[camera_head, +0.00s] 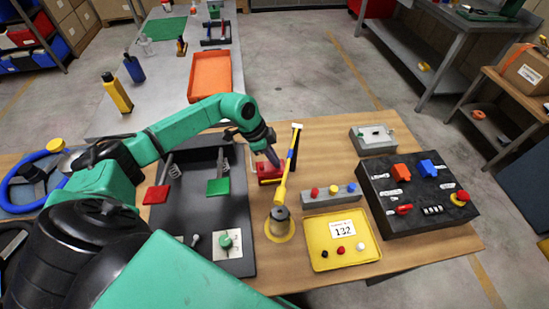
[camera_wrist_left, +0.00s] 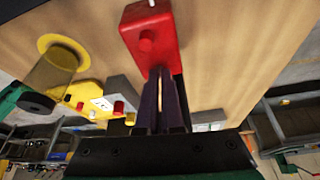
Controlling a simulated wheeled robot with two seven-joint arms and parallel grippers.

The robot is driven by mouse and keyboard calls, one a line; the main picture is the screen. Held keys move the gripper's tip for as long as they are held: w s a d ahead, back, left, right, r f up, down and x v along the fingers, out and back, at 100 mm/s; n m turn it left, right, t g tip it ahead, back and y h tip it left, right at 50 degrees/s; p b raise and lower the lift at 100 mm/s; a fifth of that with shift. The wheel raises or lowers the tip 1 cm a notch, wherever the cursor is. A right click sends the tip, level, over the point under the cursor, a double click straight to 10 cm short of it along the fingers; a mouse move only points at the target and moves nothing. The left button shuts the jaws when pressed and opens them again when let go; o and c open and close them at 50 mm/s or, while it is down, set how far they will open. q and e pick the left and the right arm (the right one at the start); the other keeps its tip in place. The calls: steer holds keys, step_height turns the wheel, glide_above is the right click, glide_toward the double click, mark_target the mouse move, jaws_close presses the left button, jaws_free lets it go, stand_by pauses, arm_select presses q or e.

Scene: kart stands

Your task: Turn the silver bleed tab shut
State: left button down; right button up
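A small red block (camera_head: 268,172) stands on the wooden table near its back edge. My left gripper (camera_head: 273,160) reaches down to it from behind, its dark fingers close together at the block. In the left wrist view the red block (camera_wrist_left: 150,45) has a round red knob on its face. A small pale piece (camera_wrist_left: 152,3) sits on it at the picture's top edge; I cannot tell whether it is the silver bleed tab. The fingers (camera_wrist_left: 160,78) point at the block's near end with a thin gap between them. Whether they grip anything is hidden. My right gripper is not in view.
A grey strip with buttons (camera_head: 330,197), a yellow tray (camera_head: 325,263) and a black control box (camera_head: 380,225) stand to the right. A black tray (camera_head: 230,255) lies to the left.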

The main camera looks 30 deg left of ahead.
arm_select(q)
steer(key=shift+w+m, duration=0.1)
steer(key=shift+m, duration=0.3)
steer(key=m+g+b, duration=0.1)
steer(key=m, duration=0.1)
steer(key=shift+w+m+h+b, duration=0.15)
steer(key=shift+m+h+b, duration=0.15)
steer(key=m, duration=0.1)
steer(key=m+g+b, duration=0.1)
steer(key=m, duration=0.1)
steer(key=shift+w+m, duration=0.2)
steer(key=shift+m, duration=0.1)
steer(key=m+g+b, duration=0.2)
steer(key=m, duration=0.2)
steer(key=shift+w+b, duration=0.2)
steer(key=shift+b, duration=0.1)
steer(key=shift+d+r+m+g+y+b, duration=0.1)
steer(key=shift+m+g+y+b, duration=0.2)
steer(key=shift+m, duration=0.6)
steer(key=shift+r+m+g+y+b, duration=0.1)
steer(key=shift+m+g+y+b, duration=0.2)
steer(key=shift+m, duration=0.6)
steer(key=c, duration=1.1)
jaws_free()
steer(key=shift+f, duration=0.1)
steer(key=shift+o, duration=0.2)
